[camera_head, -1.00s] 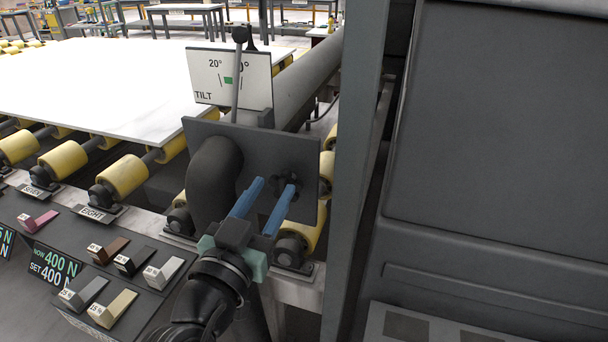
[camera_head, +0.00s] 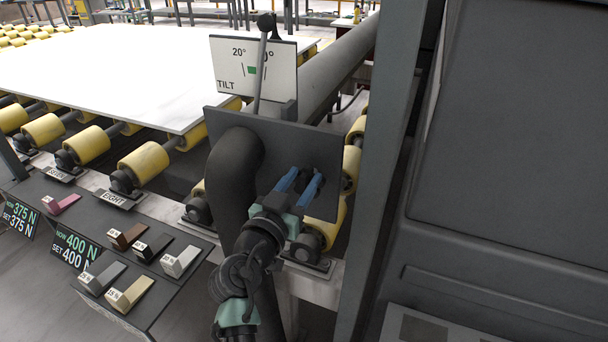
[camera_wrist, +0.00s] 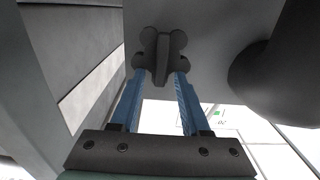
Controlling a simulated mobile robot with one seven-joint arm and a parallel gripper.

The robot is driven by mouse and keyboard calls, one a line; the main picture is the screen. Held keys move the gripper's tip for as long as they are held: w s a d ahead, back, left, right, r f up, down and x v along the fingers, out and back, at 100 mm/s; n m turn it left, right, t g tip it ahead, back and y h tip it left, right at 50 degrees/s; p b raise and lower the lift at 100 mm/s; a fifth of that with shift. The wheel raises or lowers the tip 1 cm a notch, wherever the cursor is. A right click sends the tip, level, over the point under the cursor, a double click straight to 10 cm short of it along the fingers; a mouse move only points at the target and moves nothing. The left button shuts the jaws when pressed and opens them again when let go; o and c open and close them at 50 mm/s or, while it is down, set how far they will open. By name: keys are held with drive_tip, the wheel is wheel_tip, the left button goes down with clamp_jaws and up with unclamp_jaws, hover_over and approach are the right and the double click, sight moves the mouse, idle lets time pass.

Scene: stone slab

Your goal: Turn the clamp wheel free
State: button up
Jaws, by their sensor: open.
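The clamp wheel (camera_wrist: 162,55) is a dark, lobed knob with a raised middle bar, on the face of a dark plate (camera_head: 268,141). In the wrist view it lies straight ahead, its bar upright between the fingertips. In the head view my fingers mostly hide it. My gripper (camera_head: 302,177) is open, its two blue fingers pointing at the plate. In the wrist view the gripper (camera_wrist: 161,76) has one fingertip at each side of the wheel's lower part. I cannot tell whether they touch it.
A thick dark pipe (camera_head: 232,180) bends close left of my gripper. A grey post (camera_head: 385,150) stands to the right. A tilt sign (camera_head: 230,65) with a lever rises above the plate. A control panel (camera_head: 150,300) with coloured switches lies at lower left, below yellow rollers (camera_head: 143,162) and a white slab (camera_head: 110,70).

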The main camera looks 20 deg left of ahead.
drive_tip(key=shift+w, duration=0.6)
clamp_jaws()
